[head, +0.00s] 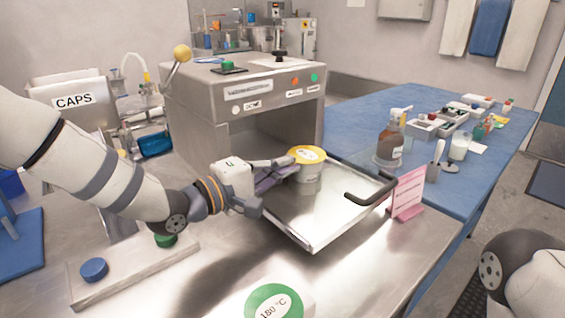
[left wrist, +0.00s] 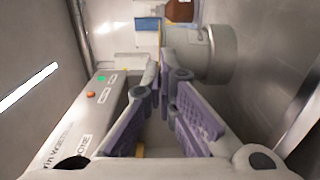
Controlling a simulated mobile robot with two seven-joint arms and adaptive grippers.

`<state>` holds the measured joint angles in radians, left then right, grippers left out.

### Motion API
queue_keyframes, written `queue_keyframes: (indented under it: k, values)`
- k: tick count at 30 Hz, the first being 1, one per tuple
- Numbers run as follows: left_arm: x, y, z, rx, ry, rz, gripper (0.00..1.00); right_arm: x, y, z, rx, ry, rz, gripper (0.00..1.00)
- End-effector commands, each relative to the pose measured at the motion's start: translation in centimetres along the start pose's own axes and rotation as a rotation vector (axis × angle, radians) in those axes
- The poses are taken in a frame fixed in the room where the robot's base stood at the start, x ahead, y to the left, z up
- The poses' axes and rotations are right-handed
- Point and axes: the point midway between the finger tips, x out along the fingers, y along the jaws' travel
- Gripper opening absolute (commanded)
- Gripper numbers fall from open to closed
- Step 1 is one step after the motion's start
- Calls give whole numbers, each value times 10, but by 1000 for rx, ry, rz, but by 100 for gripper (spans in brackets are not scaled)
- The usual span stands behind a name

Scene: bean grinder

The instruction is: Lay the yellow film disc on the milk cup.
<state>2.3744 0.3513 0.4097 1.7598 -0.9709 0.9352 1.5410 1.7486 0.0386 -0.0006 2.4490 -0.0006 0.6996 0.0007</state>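The yellow film disc (head: 307,154) lies on top of the milk cup (head: 309,172), covering its mouth as far as I can see. The pale grey cup stands upright on the flat metal door (head: 330,207) in front of the machine. My left gripper (head: 293,167) is just left of the cup, its fingertips close to the cup and the disc's edge. Whether a finger touches the cup I cannot tell. My right gripper is out of view.
The boxy machine (head: 245,112) stands behind the door. A black handle (head: 372,193) and a pink sign (head: 408,194) are at the door's right. A brown bottle (head: 390,139) stands on the blue table. The steel counter in front is mostly clear.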

Motion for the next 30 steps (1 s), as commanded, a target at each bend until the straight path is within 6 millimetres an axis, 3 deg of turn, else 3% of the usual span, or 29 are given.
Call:
queue_keyframes:
  k: [14,18,25,28,30]
  values:
    - [0,1,0,1,0,1,0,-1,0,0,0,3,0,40]
    - [0,1,0,1,0,1,27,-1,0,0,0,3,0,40]
    - [0,1,0,1,0,1,28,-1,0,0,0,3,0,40]
    - [0,1,0,1,0,1,48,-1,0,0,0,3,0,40]
    - [0,1,0,1,0,0,52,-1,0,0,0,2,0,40]
